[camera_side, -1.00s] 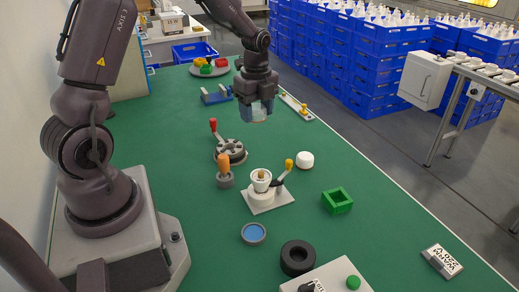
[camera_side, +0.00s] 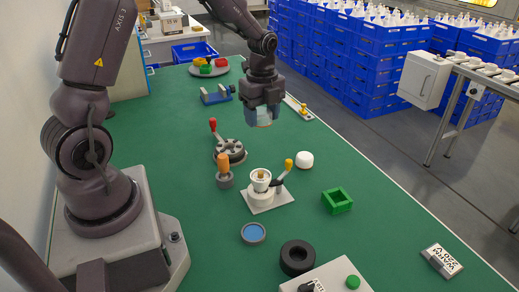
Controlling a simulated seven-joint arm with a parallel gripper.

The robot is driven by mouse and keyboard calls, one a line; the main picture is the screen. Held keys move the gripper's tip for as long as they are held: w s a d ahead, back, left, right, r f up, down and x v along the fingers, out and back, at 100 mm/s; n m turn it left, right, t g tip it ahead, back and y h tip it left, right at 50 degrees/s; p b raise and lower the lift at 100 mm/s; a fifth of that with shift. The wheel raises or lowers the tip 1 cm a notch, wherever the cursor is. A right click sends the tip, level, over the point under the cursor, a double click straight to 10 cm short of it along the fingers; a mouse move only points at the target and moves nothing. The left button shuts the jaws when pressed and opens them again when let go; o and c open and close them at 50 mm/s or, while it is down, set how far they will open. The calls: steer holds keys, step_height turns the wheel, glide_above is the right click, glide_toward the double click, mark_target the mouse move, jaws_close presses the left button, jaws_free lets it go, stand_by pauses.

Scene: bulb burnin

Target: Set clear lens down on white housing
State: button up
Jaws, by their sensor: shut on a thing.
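My gripper (camera_side: 263,116) is shut on the clear lens (camera_side: 264,117), a pale see-through piece between its fingers. It holds the lens in the air above the green table, behind the white housing in the picture. The white housing (camera_side: 261,188) stands upright on a pale square plate (camera_side: 283,204) near the middle of the table. A small brass-coloured part shows at its open top. The lens and the housing are well apart. The fingers hide part of the lens.
A lever with a yellow knob (camera_side: 288,164) rises beside the housing. An orange-handled tool (camera_side: 223,168) and a red-knobbed round fixture (camera_side: 231,152) stand to the left. A white round piece (camera_side: 304,160) and a green square frame (camera_side: 337,201) lie to the right.

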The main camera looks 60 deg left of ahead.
glide_above(261, 173)
step_height(261, 173, down, 3)
steer(key=shift+s+r, duration=0.1)
steer(key=shift+r, duration=0.05)
steer(key=shift+f+n, duration=0.3)
steer(key=shift+f, duration=2.75)
steer(key=shift+f, duration=0.55)
steer(key=o, duration=1)
steer(key=shift+c, duration=0.2)
step_height(261, 173, up, 13)
